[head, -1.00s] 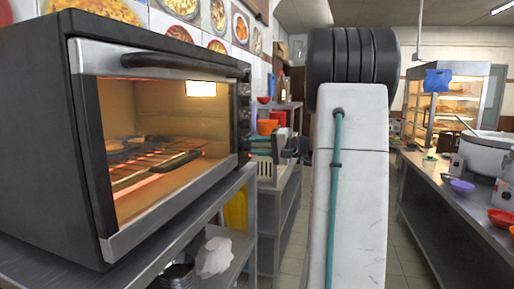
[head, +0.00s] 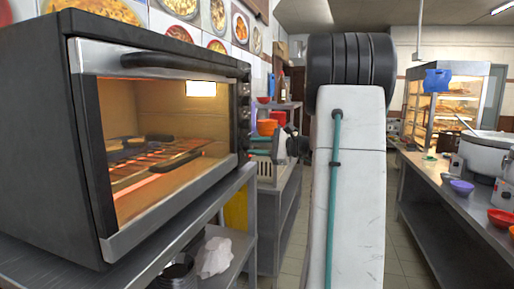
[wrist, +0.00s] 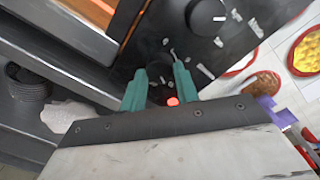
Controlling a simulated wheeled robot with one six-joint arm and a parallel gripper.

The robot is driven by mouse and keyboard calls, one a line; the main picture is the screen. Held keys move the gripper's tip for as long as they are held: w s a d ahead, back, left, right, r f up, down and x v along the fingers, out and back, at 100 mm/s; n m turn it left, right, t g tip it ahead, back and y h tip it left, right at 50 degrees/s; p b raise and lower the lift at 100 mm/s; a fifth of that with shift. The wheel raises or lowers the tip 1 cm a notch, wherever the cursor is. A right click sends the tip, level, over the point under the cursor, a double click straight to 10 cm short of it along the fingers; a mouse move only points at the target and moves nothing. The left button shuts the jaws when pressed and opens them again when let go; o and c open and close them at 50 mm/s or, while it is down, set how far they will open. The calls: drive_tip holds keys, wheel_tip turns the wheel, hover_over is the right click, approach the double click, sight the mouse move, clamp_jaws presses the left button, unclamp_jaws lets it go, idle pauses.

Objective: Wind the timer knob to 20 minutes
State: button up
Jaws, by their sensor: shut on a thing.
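The timer knob (wrist: 157,76) is the dark lowest knob on the oven's black control panel (wrist: 235,40), largely hidden between my fingers in the wrist view. My gripper (wrist: 159,66) has its two teal fingers on either side of the knob and is shut on it. A red light (wrist: 173,101) glows beside the fingers. In the head view my gripper (head: 262,147) is at the lower right front of the oven (head: 165,215). The knob's pointer and the minute marks around it cannot be read.
Another knob (wrist: 207,16) with a white mark sits above on the panel. The oven stands on a steel bench (head: 170,245), its inside lit. A white basket (head: 270,172) stands behind my gripper. A counter with a pot (head: 485,150) is across the aisle.

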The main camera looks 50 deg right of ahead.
drive_tip(key=m, duration=0.4)
drive_tip(key=shift+f, duration=0.1)
drive_tip(key=shift+m+y, duration=0.3)
drive_tip(key=shift+m, duration=1.8)
drive_tip(key=o, duration=1)
drive_tip(key=shift+c, duration=0.2)
drive_tip(key=v, duration=0.8)
